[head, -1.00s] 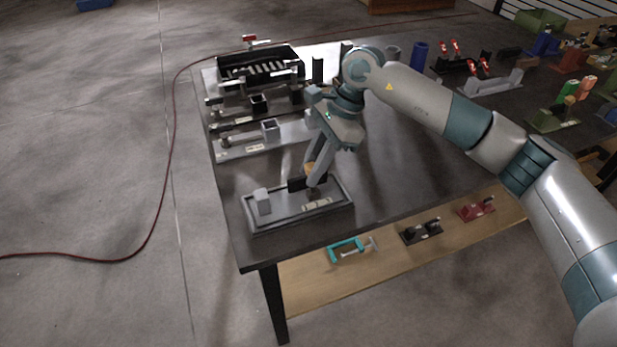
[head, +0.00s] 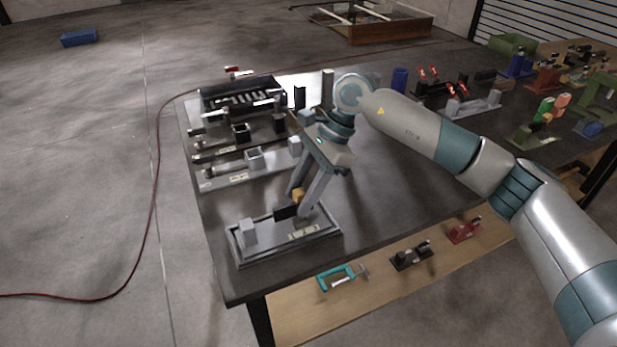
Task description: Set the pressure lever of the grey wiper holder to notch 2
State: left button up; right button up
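A grey holder that fits the task's wiper holder stands at the table's near left corner. It has a flat grey base tray (head: 262,255), a light grey block (head: 248,232), a dark crosspiece (head: 286,212) and a pale label plate (head: 303,233). An orange-yellow piece (head: 299,194), perhaps the lever's knob, shows above the crosspiece. My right gripper (head: 301,204) points down over this holder, its two fingers apart on either side of the orange piece. I cannot tell whether they touch it. The lever's notch is too small to read. My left gripper is out of view.
Behind are more labelled holders (head: 236,180) and a black slotted box (head: 240,97). A shelf below the table carries a teal clamp (head: 336,278), a black fixture (head: 410,257) and a red one (head: 463,231). The dark tabletop (head: 400,185) right of my gripper is clear.

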jog(key=shift+w+d+r, duration=0.1)
jog(key=shift+d+r, duration=0.1)
jog(key=shift+r, duration=0.15)
pick_arm(q)
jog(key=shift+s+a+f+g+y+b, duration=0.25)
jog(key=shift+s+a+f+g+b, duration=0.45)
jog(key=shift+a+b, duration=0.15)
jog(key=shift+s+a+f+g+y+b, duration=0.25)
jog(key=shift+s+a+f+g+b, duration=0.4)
jog(key=shift+b, duration=0.2)
pick_arm(e)
jog(key=v, duration=1.6)
jog(key=shift+d+r, duration=0.15)
jog(key=shift+r, duration=0.1)
